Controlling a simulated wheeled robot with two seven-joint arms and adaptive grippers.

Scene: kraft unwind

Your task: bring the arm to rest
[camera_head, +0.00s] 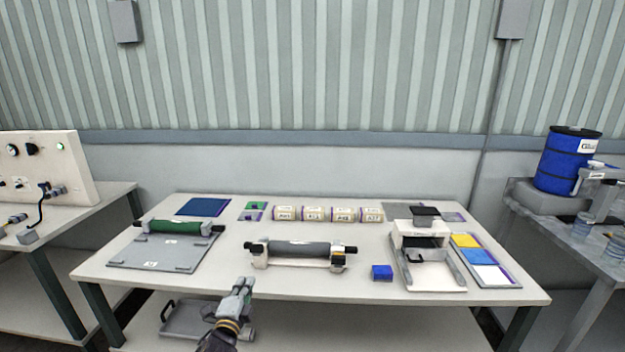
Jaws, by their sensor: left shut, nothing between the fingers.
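My left gripper (241,291) shows at the bottom centre-left, in front of the table's front edge. Its fingers are shut with nothing between them. It is apart from the things on the table. The work table (330,284) stands in front of me with its top in full view. My right gripper is out of the picture.
A grey roller on a cream stand (300,249) lies beyond my gripper. A green roller (178,227) lies on a grey plate (155,257) at left. A blue block (381,272) and white device (435,273) stand at right. A grey tray (186,318) sits below.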

